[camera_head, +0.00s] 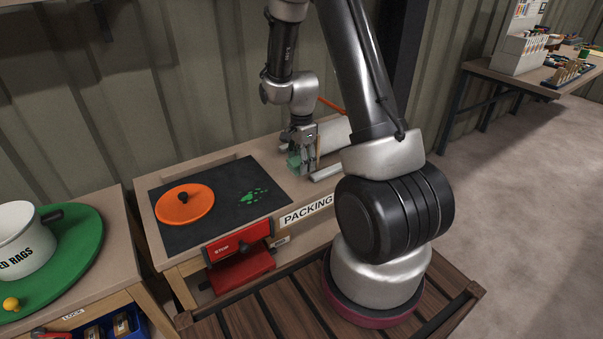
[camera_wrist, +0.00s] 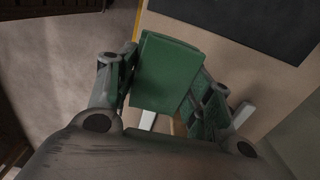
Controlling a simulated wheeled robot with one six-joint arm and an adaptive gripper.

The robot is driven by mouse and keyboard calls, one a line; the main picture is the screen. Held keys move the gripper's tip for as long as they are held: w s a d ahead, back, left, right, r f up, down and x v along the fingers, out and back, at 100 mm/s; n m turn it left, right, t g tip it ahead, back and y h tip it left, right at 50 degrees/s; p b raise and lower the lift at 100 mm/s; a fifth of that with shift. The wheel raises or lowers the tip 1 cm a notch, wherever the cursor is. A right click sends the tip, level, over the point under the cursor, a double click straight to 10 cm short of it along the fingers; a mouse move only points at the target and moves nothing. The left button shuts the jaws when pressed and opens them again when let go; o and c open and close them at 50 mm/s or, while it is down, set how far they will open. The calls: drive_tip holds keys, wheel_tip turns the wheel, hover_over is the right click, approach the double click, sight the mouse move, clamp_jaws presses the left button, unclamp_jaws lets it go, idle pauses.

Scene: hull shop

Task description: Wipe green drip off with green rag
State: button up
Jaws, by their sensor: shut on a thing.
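The green drip (camera_head: 254,196) is a splash of small green spots on the dark mat (camera_head: 228,222), right of the orange disc. My gripper (camera_head: 302,160) is to the right of the mat, above the wooden bench. It is shut on the green rag (camera_head: 294,160), which shows as a green folded block between the fingers in the wrist view (camera_wrist: 164,72). The rag is apart from the drip. In the wrist view the dark mat (camera_wrist: 245,22) shows at the top right, and the drip is not in that view.
An orange round disc (camera_head: 185,204) with a black knob lies on the mat. A red STOP box (camera_head: 237,243) is at the bench front beside the PACKING sign (camera_head: 307,210). A pale roll (camera_head: 333,134) lies behind my gripper. A RED RAGS pot (camera_head: 22,243) stands on a green board left.

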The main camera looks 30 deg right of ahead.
drive_tip(key=shift+r, duration=0.4)
